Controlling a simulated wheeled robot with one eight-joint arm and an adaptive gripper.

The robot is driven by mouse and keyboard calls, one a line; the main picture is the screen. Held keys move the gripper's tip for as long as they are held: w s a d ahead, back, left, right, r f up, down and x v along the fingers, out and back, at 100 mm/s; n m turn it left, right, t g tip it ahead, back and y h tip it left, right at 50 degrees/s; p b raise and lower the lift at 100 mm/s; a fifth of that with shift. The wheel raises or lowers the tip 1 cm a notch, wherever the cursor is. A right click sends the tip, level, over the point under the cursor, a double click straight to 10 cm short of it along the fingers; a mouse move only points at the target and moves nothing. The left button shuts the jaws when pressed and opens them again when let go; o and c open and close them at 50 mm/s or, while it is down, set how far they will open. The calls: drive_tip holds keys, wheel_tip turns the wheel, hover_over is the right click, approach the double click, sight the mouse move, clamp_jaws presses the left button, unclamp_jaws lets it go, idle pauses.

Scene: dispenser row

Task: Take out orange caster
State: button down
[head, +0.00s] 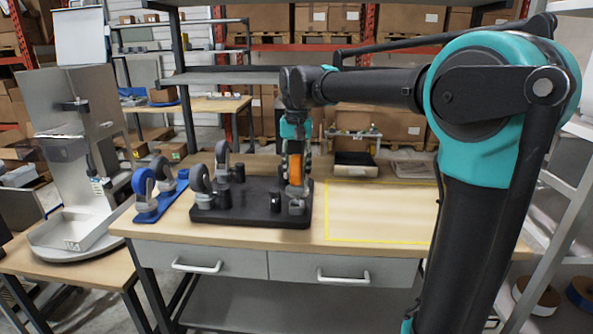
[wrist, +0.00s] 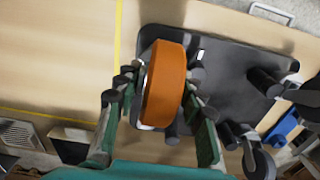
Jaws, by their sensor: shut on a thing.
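The orange caster (head: 295,170) is at the right side of the black fixture board (head: 240,214) on the workbench. Its orange wheel (wrist: 165,85) fills the middle of the wrist view, between the two fingers. My gripper (head: 295,150) points down from above and is shut on the caster. The caster's grey mount shows under the wheel in the head view. I cannot tell whether it still touches the board. Black posts stand on the board beside it.
Grey casters (head: 200,178) stand on the board's left part. A blue tray (head: 160,203) holding a blue-wheeled caster (head: 143,182) lies further left. A yellow-outlined area (head: 378,212) on the right of the bench is clear. A black box (head: 355,163) stands behind.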

drive_tip(key=shift+r, duration=0.15)
drive_tip(key=shift+r, duration=2.35)
